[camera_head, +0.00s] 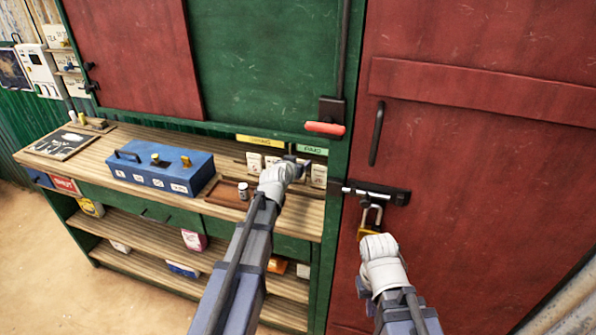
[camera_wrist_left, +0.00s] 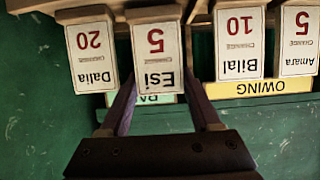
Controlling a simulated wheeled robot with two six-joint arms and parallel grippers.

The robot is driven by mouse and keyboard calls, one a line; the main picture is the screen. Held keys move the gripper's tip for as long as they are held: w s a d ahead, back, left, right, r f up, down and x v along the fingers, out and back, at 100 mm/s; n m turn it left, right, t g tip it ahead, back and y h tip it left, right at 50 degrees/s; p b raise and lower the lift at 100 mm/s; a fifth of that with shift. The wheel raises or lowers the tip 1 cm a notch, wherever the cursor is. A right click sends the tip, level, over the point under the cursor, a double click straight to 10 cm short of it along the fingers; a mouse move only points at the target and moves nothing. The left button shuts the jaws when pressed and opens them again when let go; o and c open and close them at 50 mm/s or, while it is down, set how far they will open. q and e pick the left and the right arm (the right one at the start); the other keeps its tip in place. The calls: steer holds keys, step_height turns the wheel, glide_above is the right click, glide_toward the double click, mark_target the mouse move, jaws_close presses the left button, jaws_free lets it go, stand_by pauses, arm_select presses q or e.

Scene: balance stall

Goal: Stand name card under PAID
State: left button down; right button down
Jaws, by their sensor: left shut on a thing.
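My left gripper (camera_head: 297,166) is at the card rail, its fingers on both sides of the Esi name card (camera_wrist_left: 158,58), marked 5, and shut on it. In the left wrist view the picture is upside down and this card overlaps the green PAID label (camera_wrist_left: 152,99). In the head view the PAID label (camera_head: 312,149) is just beyond the gripper. The Dalia card (camera_wrist_left: 91,55), marked 20, stands beside Esi. The Bilal card (camera_wrist_left: 240,45) is by the yellow OWING label (camera_wrist_left: 262,88). I cannot tell whether Esi touches the rail. My right gripper (camera_head: 376,240) is low by the red door.
A blue cash box (camera_head: 160,178) and a brown tray (camera_head: 226,192) with a small jar lie on the counter left of my left arm. A padlock (camera_head: 370,218) and bolt are on the red door. The Amara card (camera_wrist_left: 298,40) stands past Bilal.

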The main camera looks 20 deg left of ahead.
arm_select(q)
steer(key=shift+f, duration=0.3)
arm_select(e)
steer(key=shift+f, duration=0.3)
arm_select(q)
steer(key=shift+f, duration=0.2)
steer(key=shift+c, duration=1.8)
jaws_free()
arm_select(e)
steer(key=shift+f, duration=0.15)
arm_select(q)
steer(key=shift+r, duration=0.15)
steer(key=shift+s+r, duration=0.15)
steer(key=shift+r, duration=0.05)
steer(key=p+v, duration=0.4)
steer(key=v, duration=0.7)
steer(key=shift+s+p, duration=0.3)
steer(key=shift+p, duration=0.05)
arm_select(e)
step_height(320, 180, up, 5)
steer(key=shift+f, duration=0.1)
